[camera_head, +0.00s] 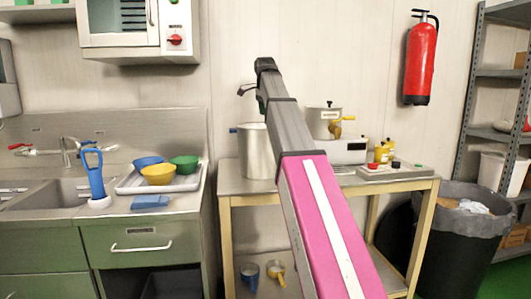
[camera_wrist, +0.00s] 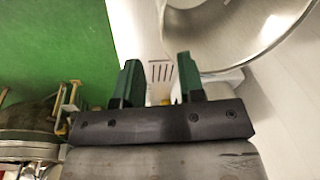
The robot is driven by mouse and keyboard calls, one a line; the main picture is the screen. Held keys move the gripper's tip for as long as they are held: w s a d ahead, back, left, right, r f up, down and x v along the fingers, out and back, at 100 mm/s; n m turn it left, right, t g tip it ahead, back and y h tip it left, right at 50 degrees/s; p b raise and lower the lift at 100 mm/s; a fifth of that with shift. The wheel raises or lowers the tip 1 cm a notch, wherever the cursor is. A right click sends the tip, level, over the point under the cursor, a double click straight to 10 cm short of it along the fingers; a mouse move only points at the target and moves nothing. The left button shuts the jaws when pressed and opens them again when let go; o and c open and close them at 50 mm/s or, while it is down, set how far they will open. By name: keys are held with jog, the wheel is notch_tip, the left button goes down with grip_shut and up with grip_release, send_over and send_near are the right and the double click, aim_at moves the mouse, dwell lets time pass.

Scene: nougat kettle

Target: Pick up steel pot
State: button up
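A tall steel pot (camera_head: 256,152) stands upright at the left of the steel table, partly hidden behind my arm. A smaller steel pot with a lid (camera_head: 327,122) sits on a boxy device to its right; I cannot tell which pot the task means. My gripper (camera_wrist: 158,82) is open, with two dark green fingers apart and nothing seen between them. In the head view it is near the arm's upper end, over the tall pot's area, and its fingers are mostly hidden. A shiny curved steel vessel (camera_wrist: 225,35) fills the wrist view's upper right, beyond the fingers.
The table (camera_head: 225,185) also holds a control panel (camera_head: 395,171) and small yellow items (camera_head: 382,152). On the left, a tray (camera_head: 130,186) with coloured bowls stands beside the sink (camera_head: 50,195). A black bin (camera_head: 460,235) stands at right. Two small pots lie under the table.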

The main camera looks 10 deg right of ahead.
jog(key=shift+w+d+f, duration=0.25)
jog(key=shift+w+f, duration=0.15)
jog(key=shift+f, duration=1.25)
jog(key=shift+w+d+f, duration=0.2)
jog(key=shift+w+f, duration=0.2)
jog(key=shift+f, duration=1.25)
jog(key=shift+w+d+f, duration=0.25)
jog(key=shift+w+f, duration=0.15)
jog(key=shift+f, duration=1.25)
grip_shut()
